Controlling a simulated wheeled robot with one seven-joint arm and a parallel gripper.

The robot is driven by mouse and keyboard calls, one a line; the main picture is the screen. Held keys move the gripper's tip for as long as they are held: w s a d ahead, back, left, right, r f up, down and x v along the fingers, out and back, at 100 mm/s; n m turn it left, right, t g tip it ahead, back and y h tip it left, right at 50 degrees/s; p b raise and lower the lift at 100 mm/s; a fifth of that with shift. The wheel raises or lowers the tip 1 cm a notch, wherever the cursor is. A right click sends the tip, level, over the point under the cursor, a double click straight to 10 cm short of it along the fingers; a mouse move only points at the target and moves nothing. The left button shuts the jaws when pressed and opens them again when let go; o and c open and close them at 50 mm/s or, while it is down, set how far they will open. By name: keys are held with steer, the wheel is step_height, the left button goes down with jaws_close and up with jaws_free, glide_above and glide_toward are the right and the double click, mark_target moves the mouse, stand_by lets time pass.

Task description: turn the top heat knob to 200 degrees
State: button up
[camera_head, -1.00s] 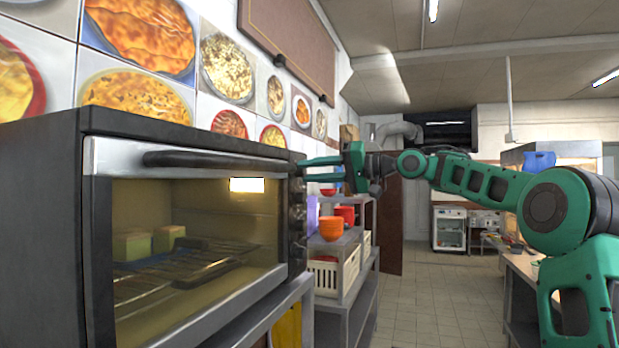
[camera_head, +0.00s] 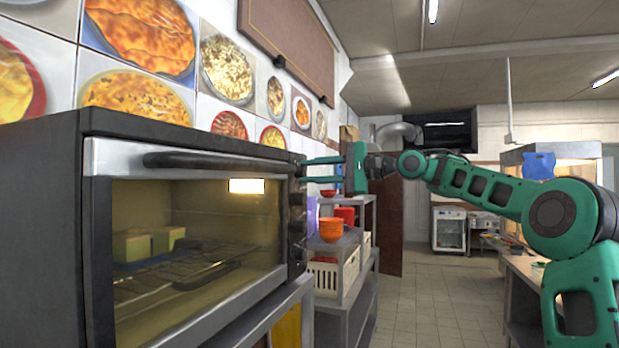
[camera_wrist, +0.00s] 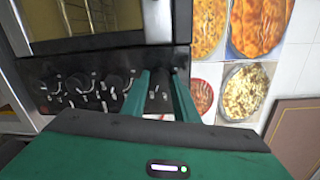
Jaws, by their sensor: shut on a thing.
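The toaster oven (camera_head: 190,240) stands at the left in the head view, with its knob panel (camera_head: 297,225) on the right side of its front. My gripper (camera_head: 304,170) reaches the top of that panel from the right. In the wrist view my gripper (camera_wrist: 160,85) has a green finger on either side of the dark top heat knob (camera_wrist: 158,88) and is shut on it. The knob's pointer and the exact temperature mark cannot be read. Other knobs (camera_wrist: 80,84) with white markings sit along the panel to the left in the wrist view.
The oven door (camera_head: 195,230) is shut, with a rack (camera_head: 180,275) and pale blocks (camera_head: 150,240) behind the glass. A shelf with orange bowls (camera_head: 331,229) and a cream basket (camera_head: 324,275) stands beyond the oven. The floor (camera_head: 430,305) in the aisle is clear.

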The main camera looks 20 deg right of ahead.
steer(key=shift+w+d+f+m, duration=0.2)
steer(key=shift+d+m, duration=0.15)
steer(key=shift+m, duration=0.25)
steer(key=o, duration=1.1)
steer(key=shift+c, duration=0.2)
steer(key=shift+a, duration=0.15)
steer(key=shift+s+r, duration=0.1)
steer(key=shift+s, duration=0.05)
steer(key=v, duration=1)
steer(key=shift+d, duration=0.35)
